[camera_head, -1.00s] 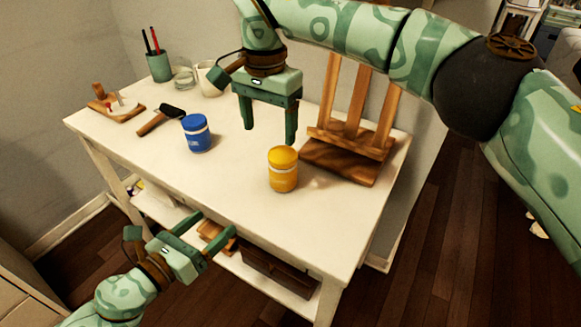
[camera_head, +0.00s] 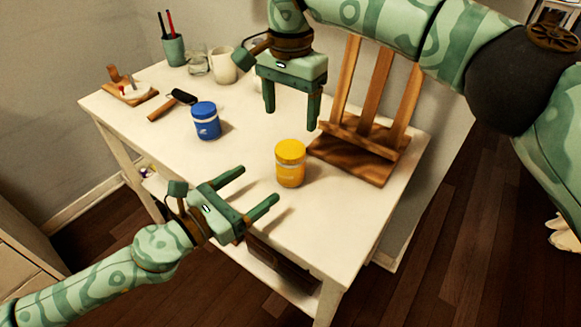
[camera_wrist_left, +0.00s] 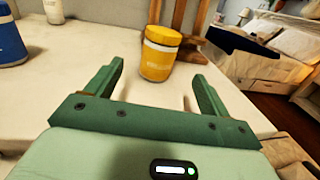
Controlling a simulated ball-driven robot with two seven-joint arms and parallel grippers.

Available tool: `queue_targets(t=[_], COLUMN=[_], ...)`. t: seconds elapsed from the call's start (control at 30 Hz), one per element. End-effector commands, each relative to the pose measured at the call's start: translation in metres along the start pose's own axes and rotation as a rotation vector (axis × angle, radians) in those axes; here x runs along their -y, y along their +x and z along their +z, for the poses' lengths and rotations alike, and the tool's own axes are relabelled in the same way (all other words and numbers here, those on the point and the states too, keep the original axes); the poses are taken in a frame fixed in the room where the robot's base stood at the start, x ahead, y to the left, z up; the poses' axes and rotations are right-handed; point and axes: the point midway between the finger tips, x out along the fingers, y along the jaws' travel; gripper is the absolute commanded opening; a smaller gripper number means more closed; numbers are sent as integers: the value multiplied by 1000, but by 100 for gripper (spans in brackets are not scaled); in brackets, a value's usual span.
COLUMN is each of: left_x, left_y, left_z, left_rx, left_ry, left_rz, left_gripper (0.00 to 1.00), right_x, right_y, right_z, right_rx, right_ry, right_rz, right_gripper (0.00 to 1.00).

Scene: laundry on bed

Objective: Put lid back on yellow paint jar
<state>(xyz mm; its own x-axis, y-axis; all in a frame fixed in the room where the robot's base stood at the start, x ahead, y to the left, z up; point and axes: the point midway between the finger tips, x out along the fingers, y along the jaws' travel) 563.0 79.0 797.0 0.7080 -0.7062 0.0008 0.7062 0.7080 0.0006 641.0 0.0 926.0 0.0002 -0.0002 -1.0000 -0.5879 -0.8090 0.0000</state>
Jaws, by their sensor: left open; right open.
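The yellow paint jar (camera_head: 290,166) stands upright on the white table, with a yellow lid (camera_head: 291,149) seated on its top. It also shows in the left wrist view (camera_wrist_left: 157,62), beyond and between my fingers. My left gripper (camera_head: 260,184) is open and empty, at the table's front edge to the left of the jar, its fingers pointing toward the jar without touching it. My right gripper (camera_head: 291,120) is open and empty, pointing down above the table behind the jar.
A blue jar (camera_head: 206,123) stands left of the yellow one. A wooden easel (camera_head: 360,150) stands close on the right. A hammer-like tool (camera_head: 172,104), a wooden board (camera_head: 130,94), a mug (camera_head: 222,66) and a pencil cup (camera_head: 174,50) are farther back. The table's front right is clear.

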Motion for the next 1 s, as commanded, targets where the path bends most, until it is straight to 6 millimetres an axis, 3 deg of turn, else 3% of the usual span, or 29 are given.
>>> queue_targets(t=[0.5,0.7,1.0], left_x=[1,0,0], left_y=[101,122,128], left_z=[1,0,0], left_rx=[1,0,0], left_ry=[-2,0,-1], left_rz=[-1,1,0], left_gripper=[81,81,81], right_x=[0,0,0], right_y=[0,0,0], right_z=[0,0,0], right_rx=[0,0,0], right_ry=[0,0,0], right_rz=[0,0,0], right_gripper=[73,73,73])
